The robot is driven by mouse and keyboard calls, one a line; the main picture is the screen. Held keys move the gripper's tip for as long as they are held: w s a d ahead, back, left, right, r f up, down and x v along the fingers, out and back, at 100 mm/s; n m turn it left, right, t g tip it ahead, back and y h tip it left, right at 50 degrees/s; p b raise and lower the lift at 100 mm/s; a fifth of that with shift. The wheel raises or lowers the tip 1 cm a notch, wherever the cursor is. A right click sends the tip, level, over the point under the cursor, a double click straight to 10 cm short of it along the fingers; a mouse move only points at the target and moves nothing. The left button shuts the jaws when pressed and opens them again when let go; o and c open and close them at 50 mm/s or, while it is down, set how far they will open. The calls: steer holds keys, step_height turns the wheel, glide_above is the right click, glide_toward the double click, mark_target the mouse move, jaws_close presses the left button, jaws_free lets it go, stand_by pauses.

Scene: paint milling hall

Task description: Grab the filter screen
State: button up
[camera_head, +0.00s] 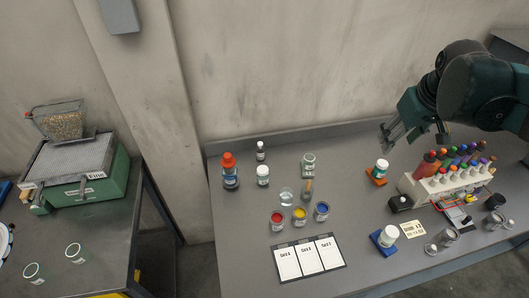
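A grey, flat mesh panel (72,160), which looks like the filter screen, lies on top of a green box-shaped machine (100,186) on the left table. A small label on its right side seems to read "Fine". A wire-edged hopper (62,123) filled with brown grains stands at its back edge and hides part of it. My gripper (414,138) is far away at the upper right, above the back of the right table. Its fingers are spread apart and nothing shows between them.
The right table (235,240) holds paint pots, bottles, a rack (445,185) of coloured tubes and a card board (308,259). Two glass jars (75,253) stand on the left table (110,235). A gap separates the tables, and a wall pillar (150,90) rises behind it.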

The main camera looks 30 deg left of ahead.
steer(key=w+a+f+n+g, duration=0.1)
steer(key=w+a+f, duration=0.15)
steer(key=a, duration=0.35)
steer(key=w+a+f+n, duration=0.2)
steer(key=w+a, duration=0.2)
steer(key=a, duration=0.2)
steer(key=n+g+b, duration=0.2)
steer(key=n, duration=0.4)
glide_above(262, 143)
steer(key=w+d, duration=0.3)
steer(key=d, duration=1)
step_height(262, 143, down, 17)
steer(key=s+a+f, duration=0.1)
steer(key=a+f, duration=0.2)
steer(key=a, duration=0.1)
steer(key=a+f+n, duration=0.1)
steer(key=a+f, duration=0.3)
steer(key=s+a+f+n+g+h, duration=0.1)
steer(key=a+f, duration=0.3)
steer(key=shift+s+a+f, duration=0.1)
steer(key=shift+s+a, duration=0.1)
steer(key=shift+s, duration=0.1)
steer(key=shift+s+a+f, duration=0.2)
steer(key=shift+a+f, duration=0.2)
steer(key=shift+f, duration=1.3)
